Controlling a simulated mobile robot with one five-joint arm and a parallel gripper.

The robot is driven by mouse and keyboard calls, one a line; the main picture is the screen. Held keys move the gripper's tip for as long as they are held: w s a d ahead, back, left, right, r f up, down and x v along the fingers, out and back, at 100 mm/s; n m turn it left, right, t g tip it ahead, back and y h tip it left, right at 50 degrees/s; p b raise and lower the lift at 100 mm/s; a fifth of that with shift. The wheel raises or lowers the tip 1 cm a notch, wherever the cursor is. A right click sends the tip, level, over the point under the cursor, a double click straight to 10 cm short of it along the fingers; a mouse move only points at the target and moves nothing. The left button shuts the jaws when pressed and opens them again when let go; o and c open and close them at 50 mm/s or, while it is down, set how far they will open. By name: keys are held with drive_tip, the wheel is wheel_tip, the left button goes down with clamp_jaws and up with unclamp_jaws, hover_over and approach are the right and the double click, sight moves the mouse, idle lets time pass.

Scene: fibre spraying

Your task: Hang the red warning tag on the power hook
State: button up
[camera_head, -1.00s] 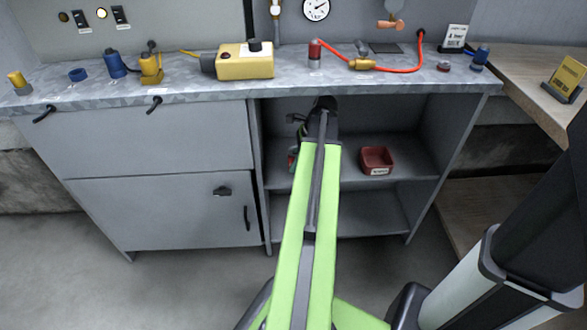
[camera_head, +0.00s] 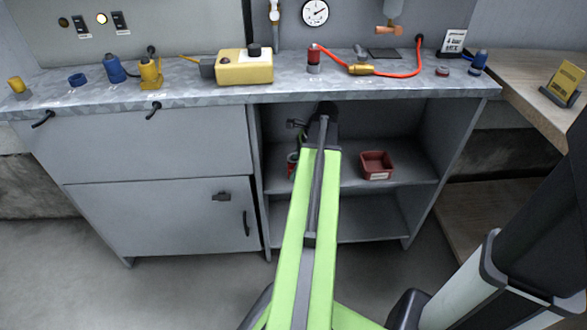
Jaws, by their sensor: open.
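I cannot pick out the red warning tag for certain. A small red and green thing (camera_head: 292,163) stands at the left of the upper shelf under the bench, partly behind my arm, too small to identify. I cannot make out a hook marked as the power hook. My gripper (camera_head: 326,110) is at the far end of my green arm, at the shelf opening just below the bench's front edge. Its dark end shows, but the arm hides most of its fingers. It is open, and I see nothing held in it.
The bench top (camera_head: 200,95) carries a yellow box (camera_head: 245,68), a red-capped cylinder (camera_head: 314,60), a red hose (camera_head: 400,75) and blue and yellow fittings. A red bin (camera_head: 376,165) sits on the shelf right of my arm. A wooden table (camera_head: 525,70) stands at right.

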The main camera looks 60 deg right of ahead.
drive_tip(key=p+v, duration=0.3)
drive_tip(key=v, duration=0.1)
drive_tip(key=shift+r+p, duration=0.35)
drive_tip(key=shift+r, duration=0.1)
drive_tip(key=s+d, duration=0.2)
drive_tip(key=s, duration=0.1)
drive_tip(key=s+d, duration=0.2)
drive_tip(key=s, duration=0.1)
drive_tip(key=s+d, duration=0.2)
drive_tip(key=s, duration=0.1)
drive_tip(key=shift+d+f+b, duration=0.3)
drive_tip(key=shift+s+d, duration=0.2)
drive_tip(key=shift+s, duration=0.25)
